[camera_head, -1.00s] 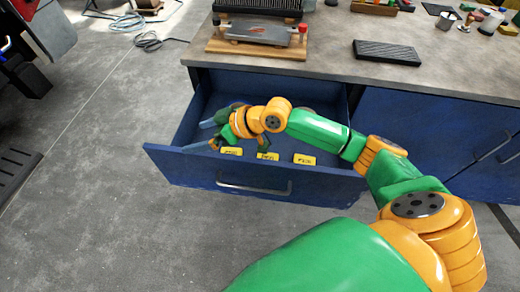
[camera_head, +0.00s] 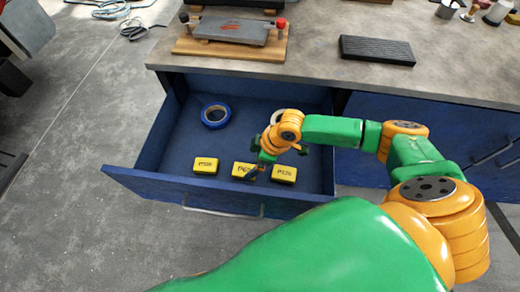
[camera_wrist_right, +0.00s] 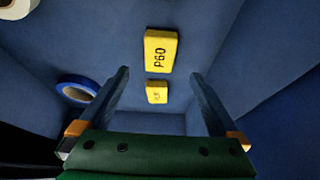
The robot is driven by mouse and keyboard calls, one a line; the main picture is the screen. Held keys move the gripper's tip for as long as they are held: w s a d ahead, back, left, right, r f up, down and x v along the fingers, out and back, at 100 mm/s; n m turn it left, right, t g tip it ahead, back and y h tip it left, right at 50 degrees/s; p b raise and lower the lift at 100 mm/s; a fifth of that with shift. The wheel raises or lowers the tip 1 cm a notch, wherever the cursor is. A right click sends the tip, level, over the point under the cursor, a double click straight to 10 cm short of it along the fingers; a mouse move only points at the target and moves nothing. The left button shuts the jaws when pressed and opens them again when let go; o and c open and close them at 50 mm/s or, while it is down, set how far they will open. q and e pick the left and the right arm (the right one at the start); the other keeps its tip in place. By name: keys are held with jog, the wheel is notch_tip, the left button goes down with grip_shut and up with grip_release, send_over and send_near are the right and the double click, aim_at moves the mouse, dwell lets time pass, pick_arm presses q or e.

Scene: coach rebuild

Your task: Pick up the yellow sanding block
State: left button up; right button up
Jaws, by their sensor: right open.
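Three yellow sanding blocks lie in a row on the open blue drawer's floor: a left one (camera_head: 206,166), a middle one (camera_head: 241,171) and a right one (camera_head: 284,173). Their black labels are hard to read in the head view. My right gripper (camera_head: 262,164) is open and empty over the drawer, near the middle and right blocks, and partly covers the middle one. In the right wrist view, a block marked P60 (camera_wrist_right: 160,50) lies ahead between the two fingers, with a smaller-looking block (camera_wrist_right: 157,92) behind it. My left gripper is out of view.
The open drawer (camera_head: 140,182) has walls around the blocks. A blue tape roll (camera_head: 215,116) lies at its back left; a pale roll (camera_head: 279,115) is partly hidden behind my arm. The workbench top (camera_head: 325,75) above holds a black ribbed block (camera_head: 377,50) and a wooden board (camera_head: 190,47).

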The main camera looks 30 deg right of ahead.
aim_at(245, 170)
jog(key=shift+s+d+f, duration=0.25)
jog(key=shift+d+f, duration=0.25)
jog(key=shift+f, duration=0.05)
jog(key=b+x, duration=0.1)
jog(key=x, duration=0.2)
jog(key=a+x, duration=0.1)
jog(key=x, duration=0.2)
jog(key=shift+w+a+f+b, duration=0.1)
jog(key=shift+w+b, duration=0.2)
jog(key=shift+b, duration=0.05)
jog(key=c, duration=1.5)
jog(key=shift+o, duration=0.2)
jog(key=shift+r, duration=0.4)
pick_arm(q)
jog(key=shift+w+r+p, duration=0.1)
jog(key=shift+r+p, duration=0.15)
jog(key=shift+p, duration=0.75)
pick_arm(e)
notch_tip(245, 170, up, 9)
